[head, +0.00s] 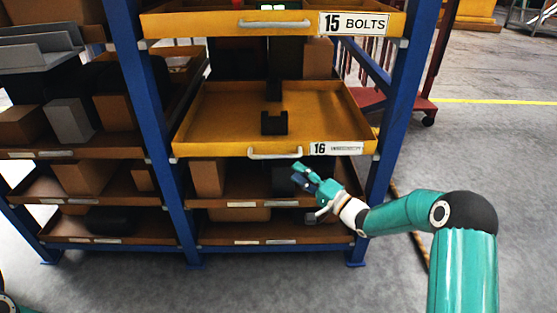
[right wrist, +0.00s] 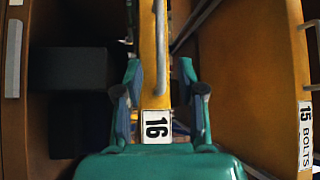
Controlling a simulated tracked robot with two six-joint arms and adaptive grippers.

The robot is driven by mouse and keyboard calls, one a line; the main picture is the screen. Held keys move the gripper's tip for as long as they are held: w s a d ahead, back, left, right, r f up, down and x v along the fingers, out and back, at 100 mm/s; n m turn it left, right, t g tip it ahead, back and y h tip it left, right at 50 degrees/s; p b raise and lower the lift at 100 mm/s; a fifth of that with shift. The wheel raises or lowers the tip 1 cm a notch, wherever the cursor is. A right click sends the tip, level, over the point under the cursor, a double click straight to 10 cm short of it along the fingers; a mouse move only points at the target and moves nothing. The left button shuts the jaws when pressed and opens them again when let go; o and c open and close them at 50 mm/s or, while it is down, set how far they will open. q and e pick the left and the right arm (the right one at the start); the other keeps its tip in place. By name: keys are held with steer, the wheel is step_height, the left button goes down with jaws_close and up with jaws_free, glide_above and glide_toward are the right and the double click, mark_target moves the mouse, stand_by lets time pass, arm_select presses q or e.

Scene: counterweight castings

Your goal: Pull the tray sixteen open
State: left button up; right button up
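Tray sixteen (head: 220,125) is a yellow tray in the blue rack, with a "16" label (head: 336,148) and a pale bar handle (head: 275,154) on its front. Much of its floor shows; how far it is drawn out is hard to tell. A black notched block (head: 274,123) lies inside. My right gripper (head: 298,174) is below and right of the handle. In the right wrist view my right gripper (right wrist: 163,92) is open, its fingers apart on both sides of the tray front's line. The handle (right wrist: 188,80) shows beyond the fingertips, ungrasped. My left gripper is out of view.
Tray fifteen (head: 230,24), labelled "15 BOLTS", is just above. Brown shelves (head: 240,203) with boxes lie below. A blue upright (head: 392,110) stands right of the tray. The grey floor (head: 490,150) to the right is open.

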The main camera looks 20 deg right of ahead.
mark_target(276, 157)
steer(key=b+x, duration=0.1)
steer(key=x, duration=0.8)
steer(key=shift+w+a+b, duration=0.15)
steer(key=shift+w+b, duration=0.2)
jaws_close()
